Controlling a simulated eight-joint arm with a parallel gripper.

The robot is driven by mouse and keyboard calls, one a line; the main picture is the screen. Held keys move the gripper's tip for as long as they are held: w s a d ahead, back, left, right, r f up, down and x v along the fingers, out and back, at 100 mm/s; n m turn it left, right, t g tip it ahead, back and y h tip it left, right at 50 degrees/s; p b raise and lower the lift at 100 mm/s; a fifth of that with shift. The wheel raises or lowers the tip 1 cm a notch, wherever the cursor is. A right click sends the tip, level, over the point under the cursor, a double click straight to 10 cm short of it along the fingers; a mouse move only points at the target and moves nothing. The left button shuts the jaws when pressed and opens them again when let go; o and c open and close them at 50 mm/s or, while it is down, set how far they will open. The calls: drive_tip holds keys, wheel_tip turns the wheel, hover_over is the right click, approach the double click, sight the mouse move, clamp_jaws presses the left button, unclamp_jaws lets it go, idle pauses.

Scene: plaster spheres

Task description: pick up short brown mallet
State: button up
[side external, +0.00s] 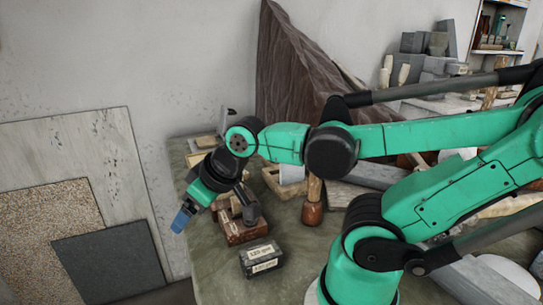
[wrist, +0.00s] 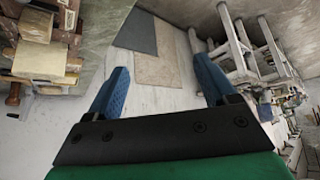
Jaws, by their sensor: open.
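A short brown mallet (side external: 313,208) stands head down on the table, its paler handle pointing up beneath my arm. The upper end of the handle is partly hidden by the arm. My gripper (side external: 181,220) is at the table's left edge, well to the left of the mallet, with its blue fingers pointing down and left. In the wrist view my gripper (wrist: 161,66) has its two blue fingers spread wide with nothing between them. I cannot make out the mallet in the wrist view.
A dark labelled block (side external: 261,260) and a reddish-brown box (side external: 240,228) lie left of the mallet. A wooden tray (side external: 284,182) is behind it. Stone slabs (side external: 105,262) lean against the wall at left. Bare table top (side external: 225,275) shows near the front.

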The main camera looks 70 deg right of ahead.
drive_tip(key=r+g, duration=0.2)
drive_tip(key=g, duration=0.5)
hover_over(314, 195)
drive_tip(key=d, duration=0.1)
drive_tip(key=shift+w+d+f, duration=0.1)
drive_tip(key=shift+w+f, duration=0.15)
drive_tip(key=shift+w, duration=0.15)
drive_tip(key=shift+s+d, duration=0.1)
drive_tip(key=shift+s, duration=0.1)
drive_tip(key=shift+f, duration=2.8)
